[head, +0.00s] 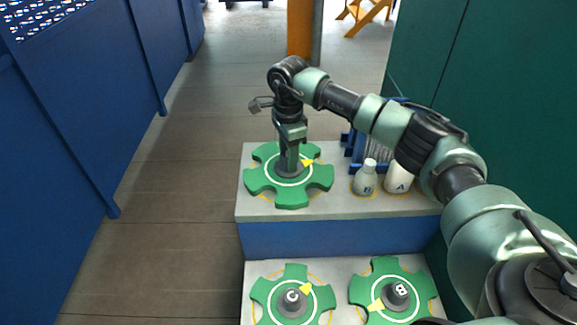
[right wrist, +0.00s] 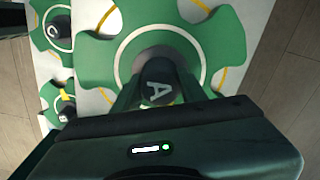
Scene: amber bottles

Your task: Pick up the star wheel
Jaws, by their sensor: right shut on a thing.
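A green star wheel (head: 262,184) with a white ring and a yellow mark lies at the left of the grey bench top. It also shows large in the right wrist view (right wrist: 105,63), where its dark hub (right wrist: 158,88) bears the letter A. My right gripper (head: 289,168) points down over its middle and is shut on the hub. Whether the wheel touches the bench I cannot tell. Two more green star wheels lie on a lower surface in front, one marked C (head: 264,293) and one marked B (head: 415,290). My left gripper is not in view.
White bottles marked B (head: 364,180) and A (head: 398,178) stand on the bench (head: 340,207) right of the wheel, by a blue rack (head: 357,148). A green wall (head: 500,90) bounds the right, blue panels (head: 70,120) the left. Floor between is clear.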

